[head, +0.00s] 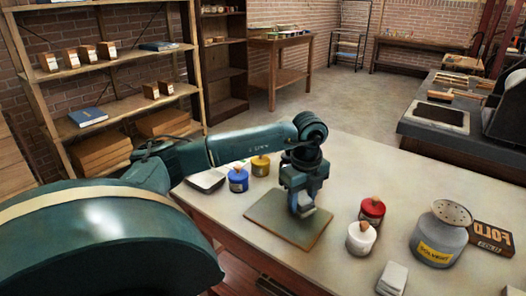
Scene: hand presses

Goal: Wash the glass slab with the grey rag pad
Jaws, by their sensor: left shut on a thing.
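The glass slab (268,222), a flat grey-green square, lies on the pale tabletop near the middle of the head view. My left gripper (305,200) reaches over it from the left and points down at its right-hand part. It is shut on a small light-grey thing, which looks like the grey rag pad (307,212). The pad is at or just above the slab; I cannot tell whether it touches. The gripper hides part of the pad and slab. My right gripper is out of view.
Blue (238,181) and yellow (261,167) pots stand behind the slab, beside a shallow tray (206,181). Red (372,211) and white (361,239) pots, a solvent can (438,240), a FOLD box (492,238) and a whitish block (393,278) stand right.

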